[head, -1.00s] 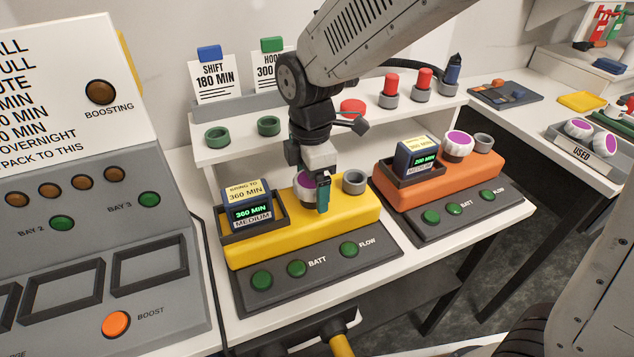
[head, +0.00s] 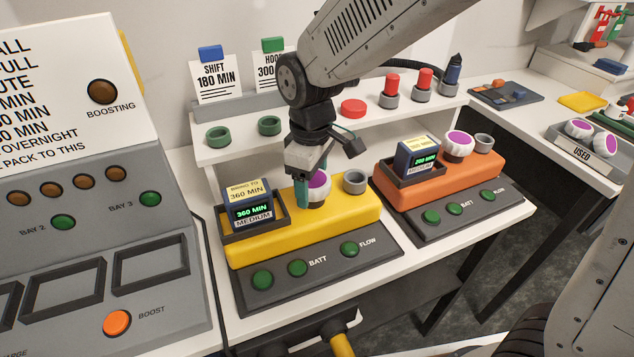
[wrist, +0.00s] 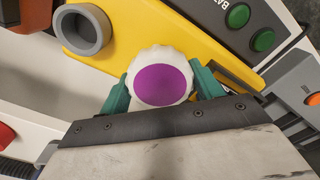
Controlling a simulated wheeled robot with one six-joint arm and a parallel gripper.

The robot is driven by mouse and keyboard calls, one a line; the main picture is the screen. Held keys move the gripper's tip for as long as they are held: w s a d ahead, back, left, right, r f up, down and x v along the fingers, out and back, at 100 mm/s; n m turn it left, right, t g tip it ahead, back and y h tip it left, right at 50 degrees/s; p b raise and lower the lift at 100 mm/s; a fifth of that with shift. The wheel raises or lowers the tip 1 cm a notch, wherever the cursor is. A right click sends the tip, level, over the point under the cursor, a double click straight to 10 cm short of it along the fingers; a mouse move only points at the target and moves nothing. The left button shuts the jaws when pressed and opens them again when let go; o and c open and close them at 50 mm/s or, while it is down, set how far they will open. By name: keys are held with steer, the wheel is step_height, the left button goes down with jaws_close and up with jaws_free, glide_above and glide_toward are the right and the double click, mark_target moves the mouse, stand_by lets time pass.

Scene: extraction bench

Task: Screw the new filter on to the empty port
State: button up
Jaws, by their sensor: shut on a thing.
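A white filter with a purple top (head: 318,185) sits on the yellow unit (head: 337,216), to the left of that unit's open grey port (head: 355,181). My gripper (head: 308,190) points down from above and is shut on this filter. In the wrist view the green fingers press on both sides of the filter (wrist: 161,80), and the grey port (wrist: 84,30) shows open and empty beside it. The filter's underside is hidden, so I cannot tell whether it is threaded on to a port beneath.
A battery pack (head: 249,204) reading 360 MIN sits in the yellow unit's left bay. An orange unit (head: 440,171) to the right carries another purple-topped filter (head: 459,146). The shelf behind holds green rings (head: 269,125) and red-topped items (head: 391,83). A USED tray (head: 583,146) stands far right.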

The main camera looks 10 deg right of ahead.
steer(key=m, duration=0.4)
steer(key=shift+w+r+m, duration=0.1)
steer(key=shift+w+m, duration=0.1)
steer(key=shift+m, duration=0.1)
steer(key=m, duration=0.4)
steer(key=shift+d+m, duration=0.1)
steer(key=shift+m, duration=0.2)
steer(key=m, duration=0.9)
steer(key=shift+s, duration=0.1)
steer(key=o, duration=1.1)
